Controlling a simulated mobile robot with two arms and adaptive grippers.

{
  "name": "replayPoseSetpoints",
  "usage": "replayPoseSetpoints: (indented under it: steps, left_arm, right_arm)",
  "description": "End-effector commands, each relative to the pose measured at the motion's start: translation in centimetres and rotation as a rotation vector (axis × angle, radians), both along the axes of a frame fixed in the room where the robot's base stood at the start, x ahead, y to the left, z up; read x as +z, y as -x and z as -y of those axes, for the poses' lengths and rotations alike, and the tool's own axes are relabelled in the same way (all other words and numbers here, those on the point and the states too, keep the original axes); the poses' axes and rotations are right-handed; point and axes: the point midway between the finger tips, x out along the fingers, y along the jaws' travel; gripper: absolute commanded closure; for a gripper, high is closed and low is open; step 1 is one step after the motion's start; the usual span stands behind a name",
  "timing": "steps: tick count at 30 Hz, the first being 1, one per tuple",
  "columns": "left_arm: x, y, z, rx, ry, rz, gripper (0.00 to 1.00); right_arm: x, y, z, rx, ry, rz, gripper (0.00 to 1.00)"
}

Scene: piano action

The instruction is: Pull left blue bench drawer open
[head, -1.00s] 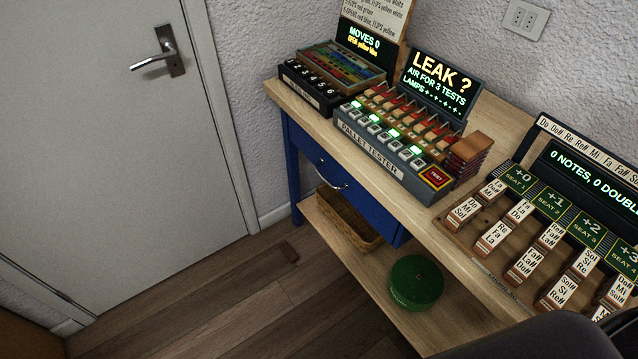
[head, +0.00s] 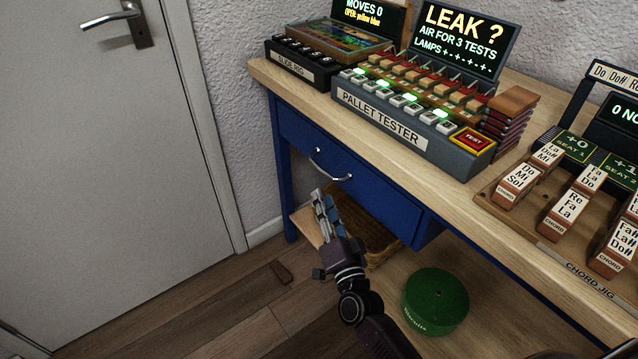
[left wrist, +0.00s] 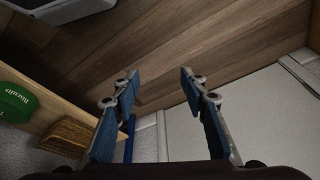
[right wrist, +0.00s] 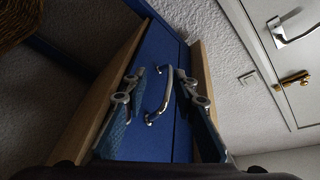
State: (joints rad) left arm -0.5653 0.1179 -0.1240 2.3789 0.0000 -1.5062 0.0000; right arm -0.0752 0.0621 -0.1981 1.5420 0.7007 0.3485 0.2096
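The left blue bench drawer (head: 375,197) is under the wooden bench top and looks shut. Its curved silver handle (head: 330,168) is on the front. My right gripper (head: 321,200) is just below and in front of the handle in the head view. In the right wrist view my right gripper (right wrist: 161,75) is open, and the drawer handle (right wrist: 160,97) shows between its fingers with the blue drawer front (right wrist: 185,140) behind. I see no contact with the handle. My left gripper (left wrist: 158,80) is open and empty, facing the floor and a white door; the head view does not show it.
On the bench top (head: 460,187) stand the pallet tester (head: 380,122), the slide rig (head: 290,65) and the chord jig (head: 530,215). A wicker basket (head: 375,240) and a green biscuit tin (head: 435,300) sit on the lower shelf. A white door (head: 90,150) is at left; floor before it is mostly clear.

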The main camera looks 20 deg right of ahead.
Motion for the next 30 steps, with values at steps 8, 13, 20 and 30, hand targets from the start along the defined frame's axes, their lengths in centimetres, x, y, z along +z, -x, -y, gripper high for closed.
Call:
replayPoseSetpoints:
  steps: [8, 13, 20, 30]
  left_arm:
    - [1.6, 0.7, -0.2, 0.001, 0.0, 0.012, 0.6]
    - [1.3, 0.7, -0.1, 0.001, 0.0, 0.012, 0.6]
    - [0.8, 0.7, -0.1, 0.001, 0.0, 0.012, 0.6]
    - [0.7, 0.7, -0.1, 0.001, 0.001, 0.013, 0.6]
  right_arm:
    - [3.0, -1.2, 0.7, -0.02, -0.069, 0.085, 0.74]
    - [3.6, -3.7, 0.8, -0.019, -0.068, 0.084, 0.74]
    - [4.3, -6.8, 1.0, -0.019, -0.065, 0.082, 0.74]
    - [4.6, -7.9, 1.0, -0.019, -0.066, 0.081, 0.74]
